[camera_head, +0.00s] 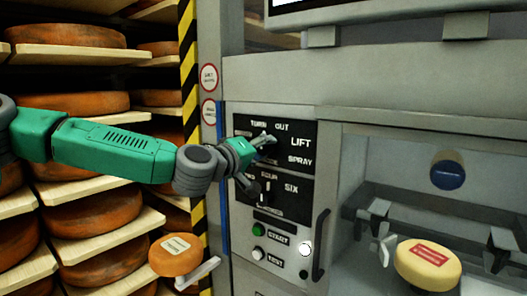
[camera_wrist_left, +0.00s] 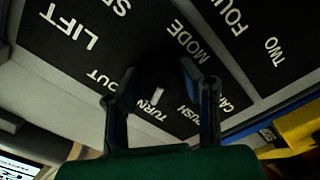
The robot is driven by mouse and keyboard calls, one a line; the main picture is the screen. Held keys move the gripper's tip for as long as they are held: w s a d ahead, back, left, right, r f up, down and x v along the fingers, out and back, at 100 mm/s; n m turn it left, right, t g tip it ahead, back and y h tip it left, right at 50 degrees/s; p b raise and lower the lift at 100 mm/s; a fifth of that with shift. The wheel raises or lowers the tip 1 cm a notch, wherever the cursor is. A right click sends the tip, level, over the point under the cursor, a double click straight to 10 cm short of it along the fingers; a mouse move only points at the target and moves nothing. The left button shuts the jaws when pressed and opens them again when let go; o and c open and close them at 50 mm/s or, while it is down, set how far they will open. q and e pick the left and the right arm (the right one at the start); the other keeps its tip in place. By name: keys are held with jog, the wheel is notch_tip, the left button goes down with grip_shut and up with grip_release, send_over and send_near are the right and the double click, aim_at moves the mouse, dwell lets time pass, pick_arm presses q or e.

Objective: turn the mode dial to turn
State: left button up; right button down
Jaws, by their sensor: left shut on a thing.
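The mode dial (camera_wrist_left: 157,97) is a dark knob with a short white mark, seen between my left fingers in the left wrist view. The mark lies close to the word TURN. My left gripper (camera_head: 268,139) reaches in from the left and is shut on the dial, at the upper black label panel (camera_head: 301,161). In the head view the gripper hides the dial and part of the lettering; TURN, OUT, LIFT and SPRAY are readable. Both fingers (camera_wrist_left: 160,92) show in the wrist view, one on each side of the dial. My right gripper is not in view.
Below is a second dial (camera_head: 267,192) with FOUR and SIX labels. A green START button (camera_head: 257,230), a white TEST button (camera_head: 258,253) and a dark handle (camera_head: 320,243) are nearby. A yellow cheese wheel (camera_head: 428,264) sits at right; cheese shelves (camera_head: 85,107) stand at left.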

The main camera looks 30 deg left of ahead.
pick_arm(q)
jog(key=shift+a, duration=0.1)
jog(key=o, duration=1.1)
jog(key=shift+w+f, duration=0.25)
jog(key=shift+w, duration=0.1)
jog(key=shift+s, duration=0.15)
jog(key=shift+s, duration=0.1)
